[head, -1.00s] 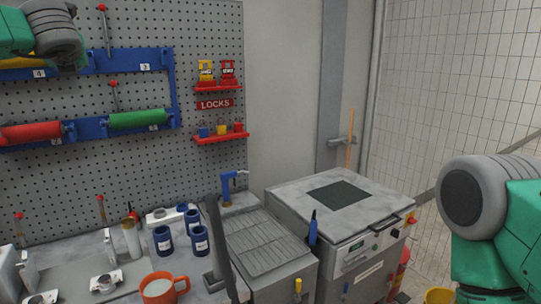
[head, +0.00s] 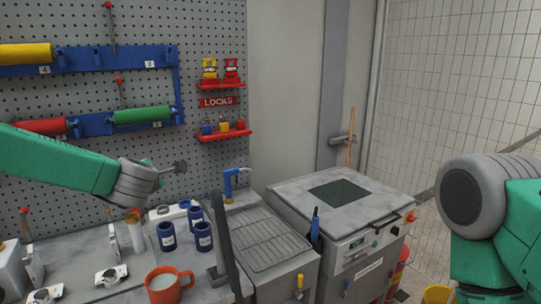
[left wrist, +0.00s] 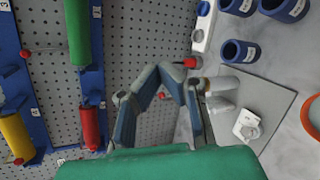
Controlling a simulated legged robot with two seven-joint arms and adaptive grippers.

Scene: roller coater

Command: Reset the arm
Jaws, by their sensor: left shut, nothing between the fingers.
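My left arm reaches in from the left in the head view. Its gripper (head: 180,167) is in front of the pegboard, above the workbench and its blue jars. In the left wrist view the fingers of the gripper (left wrist: 160,72) come together at the tips, with nothing between them. On the right of the head view my green and grey right arm shows, but its gripper is out of view.
Rollers in yellow (head: 25,54), red (head: 40,127) and green (head: 142,115) hang on blue racks. Blue jars (head: 166,237) and an orange mug (head: 166,285) stand on the bench. A dark upright bar (head: 228,245) rises beside the sink. A grey machine (head: 350,210) stands right.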

